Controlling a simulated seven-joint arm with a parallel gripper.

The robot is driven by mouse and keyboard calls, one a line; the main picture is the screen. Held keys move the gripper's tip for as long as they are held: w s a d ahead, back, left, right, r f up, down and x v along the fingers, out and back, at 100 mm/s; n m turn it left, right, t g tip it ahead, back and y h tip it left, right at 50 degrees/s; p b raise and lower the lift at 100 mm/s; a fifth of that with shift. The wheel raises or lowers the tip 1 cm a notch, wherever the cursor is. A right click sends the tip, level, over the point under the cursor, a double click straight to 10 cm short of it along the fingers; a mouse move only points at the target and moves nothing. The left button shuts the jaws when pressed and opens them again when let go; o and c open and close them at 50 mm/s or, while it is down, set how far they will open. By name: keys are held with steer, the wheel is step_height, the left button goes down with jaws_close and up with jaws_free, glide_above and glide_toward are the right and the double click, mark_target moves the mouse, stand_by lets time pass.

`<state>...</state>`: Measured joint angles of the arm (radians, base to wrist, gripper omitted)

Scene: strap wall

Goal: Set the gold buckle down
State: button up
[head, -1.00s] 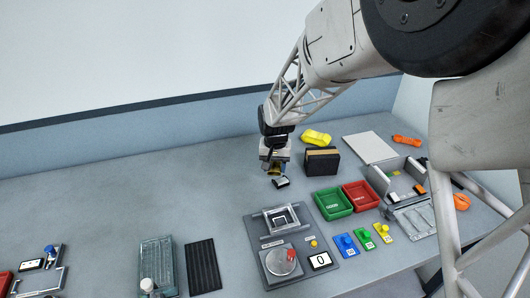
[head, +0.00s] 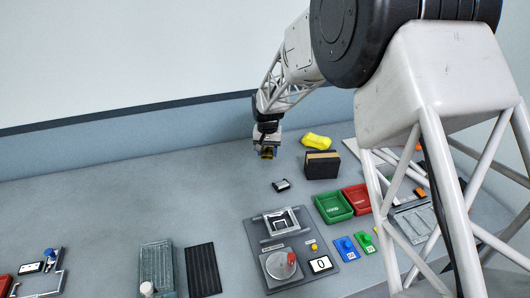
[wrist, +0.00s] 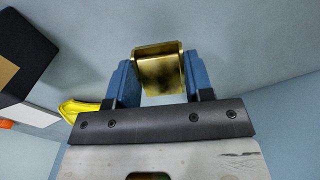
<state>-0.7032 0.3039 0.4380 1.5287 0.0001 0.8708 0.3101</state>
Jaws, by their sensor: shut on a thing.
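The gold buckle (wrist: 160,70) is held between the two blue fingers of my gripper (wrist: 158,80) in the wrist view. The buckle appears to be above the table, though the exact gap is hard to tell.
A small black and silver item (head: 281,185) lies just in front of my gripper. To its right stand a black box with a tan top (head: 321,165) and a yellow object (head: 317,141). Green (head: 333,207) and red (head: 357,199) trays lie nearer. The table's left middle is clear.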

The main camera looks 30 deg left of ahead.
mark_target(265, 152)
steer(key=shift+w+a+f, duration=0.1)
steer(key=shift+w+a, duration=0.6)
steer(key=shift+w, duration=0.15)
steer(key=shift+w+a+f, duration=0.1)
steer(key=shift+w+a, duration=0.55)
steer(key=shift+w, duration=0.2)
steer(key=shift+f, duration=0.1)
steer(key=shift+f, duration=1.65)
steer(key=shift+f, duration=0.15)
steer(key=o, duration=0.9)
steer(key=shift+o, duration=0.2)
step_height(265, 152, up, 12)
steer(key=shift+r, duration=0.15)
